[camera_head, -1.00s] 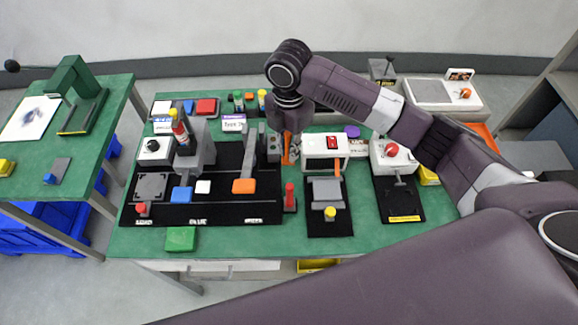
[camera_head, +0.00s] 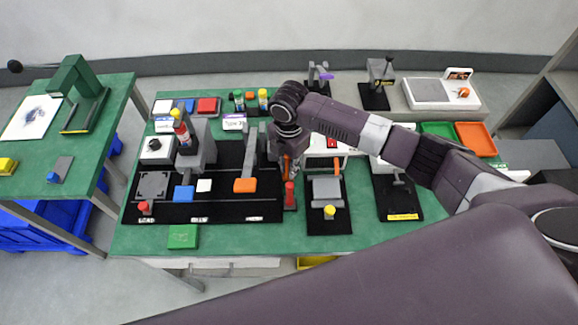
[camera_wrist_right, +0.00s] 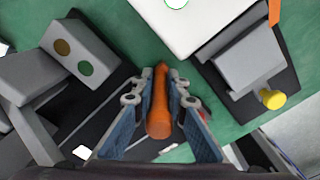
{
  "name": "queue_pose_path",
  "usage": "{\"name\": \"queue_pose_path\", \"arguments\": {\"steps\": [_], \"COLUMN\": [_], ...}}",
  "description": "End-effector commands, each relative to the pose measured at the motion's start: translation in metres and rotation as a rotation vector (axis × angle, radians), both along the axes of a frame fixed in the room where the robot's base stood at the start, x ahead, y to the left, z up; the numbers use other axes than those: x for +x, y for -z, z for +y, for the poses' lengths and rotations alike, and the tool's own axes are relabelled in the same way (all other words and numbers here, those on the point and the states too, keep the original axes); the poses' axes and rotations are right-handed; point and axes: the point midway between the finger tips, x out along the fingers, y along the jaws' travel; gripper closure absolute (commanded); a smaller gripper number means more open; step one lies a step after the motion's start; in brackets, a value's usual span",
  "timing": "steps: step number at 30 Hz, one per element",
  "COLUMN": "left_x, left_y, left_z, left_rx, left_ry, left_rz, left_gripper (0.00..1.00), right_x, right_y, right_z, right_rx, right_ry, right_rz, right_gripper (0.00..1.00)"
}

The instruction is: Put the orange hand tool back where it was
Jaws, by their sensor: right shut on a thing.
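The orange hand tool (camera_wrist_right: 158,108) is between the blue-padded fingers of my right gripper (camera_wrist_right: 160,125) in the right wrist view. The gripper is shut on it, and it points down toward the table. In the head view my right gripper (camera_head: 288,168) is low over the middle of the green table, beside the black mat's right edge. Only a sliver of the orange tool (camera_head: 286,163) shows there. A red-topped post (camera_head: 289,194) stands just in front of the gripper. I cannot tell whether the tool touches the table. My left gripper is not in view.
A black mat (camera_head: 230,212) with grey fixtures lies left of the gripper. A grey fixture with a yellow knob (camera_head: 329,211) stands to the right, with a white box (camera_head: 318,145) behind it. Green (camera_head: 437,129) and orange trays (camera_head: 476,139) lie at the back right.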

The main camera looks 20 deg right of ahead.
Motion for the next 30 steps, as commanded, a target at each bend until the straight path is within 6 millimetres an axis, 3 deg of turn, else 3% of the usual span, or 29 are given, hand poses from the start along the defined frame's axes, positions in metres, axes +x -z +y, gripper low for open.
{"name": "queue_pose_path", "arguments": {"steps": [1,2,6,14,19,30], "left_x": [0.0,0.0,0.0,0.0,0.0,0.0], "left_y": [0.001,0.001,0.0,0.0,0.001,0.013], "left_z": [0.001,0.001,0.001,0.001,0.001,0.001], "left_rx": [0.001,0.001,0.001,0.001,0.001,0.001], "left_ry": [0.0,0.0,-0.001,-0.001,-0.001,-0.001], "left_rz": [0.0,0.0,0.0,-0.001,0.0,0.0], "left_gripper": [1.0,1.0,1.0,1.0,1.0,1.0], "right_x": [0.0,0.0,0.0,0.0,0.001,0.001], "right_y": [0.002,0.003,0.002,0.002,-0.009,-0.085], "right_z": [0.0,0.0,0.0,0.0,0.0,0.0], "right_rx": [0.0,0.0,0.0,0.0,0.001,0.001], "right_ry": [0.0,0.0,0.0,0.0,0.0,-0.001], "right_rz": [0.001,0.001,0.001,0.001,0.0,-0.003], "right_gripper": [1.0,0.86,0.7,0.69,0.69,0.69]}}
